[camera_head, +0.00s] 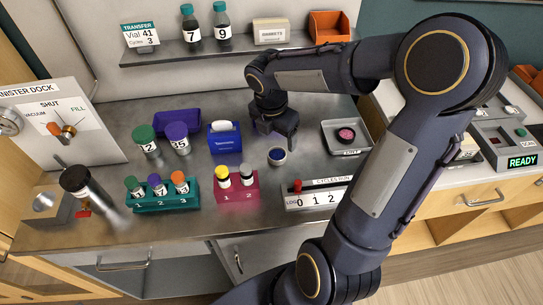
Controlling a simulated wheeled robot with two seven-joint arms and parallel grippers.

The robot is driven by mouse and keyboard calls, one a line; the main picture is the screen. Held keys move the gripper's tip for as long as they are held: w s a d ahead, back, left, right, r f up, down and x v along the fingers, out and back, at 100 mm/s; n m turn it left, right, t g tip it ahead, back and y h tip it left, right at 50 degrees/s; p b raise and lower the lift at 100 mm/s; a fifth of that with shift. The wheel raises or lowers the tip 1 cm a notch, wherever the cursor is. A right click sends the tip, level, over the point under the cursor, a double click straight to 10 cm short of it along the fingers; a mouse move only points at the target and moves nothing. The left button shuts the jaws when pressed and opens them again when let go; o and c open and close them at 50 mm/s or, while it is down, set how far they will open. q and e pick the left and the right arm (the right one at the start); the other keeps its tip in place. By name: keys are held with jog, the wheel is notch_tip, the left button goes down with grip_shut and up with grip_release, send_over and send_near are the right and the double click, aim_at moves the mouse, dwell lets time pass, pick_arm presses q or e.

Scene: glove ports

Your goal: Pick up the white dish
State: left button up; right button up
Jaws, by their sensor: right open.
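A small round white dish (277,157) with a dark blue inside sits on the grey metal bench, near the middle. My right gripper (278,140) is just behind and above it, pointing down, with its jaws open. I cannot tell whether a fingertip touches the dish. Nothing shows between the jaws. A square pale tray (329,146) to the right holds a round pink-and-dark item (346,135). My left gripper is not in view.
A maroon rack (237,194) and teal rack (163,205) with capped vials stand front left. A blue box (224,138) is left of my gripper. A counter block (315,198) lies front right. A shelf (230,47) runs behind.

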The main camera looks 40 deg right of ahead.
aim_at(277, 157)
jog(key=f, duration=0.7)
jog(key=shift+w+d, duration=0.15)
jog(key=shift+d, duration=0.05)
jog(key=shift+c, duration=0.4)
jog(key=c, duration=1)
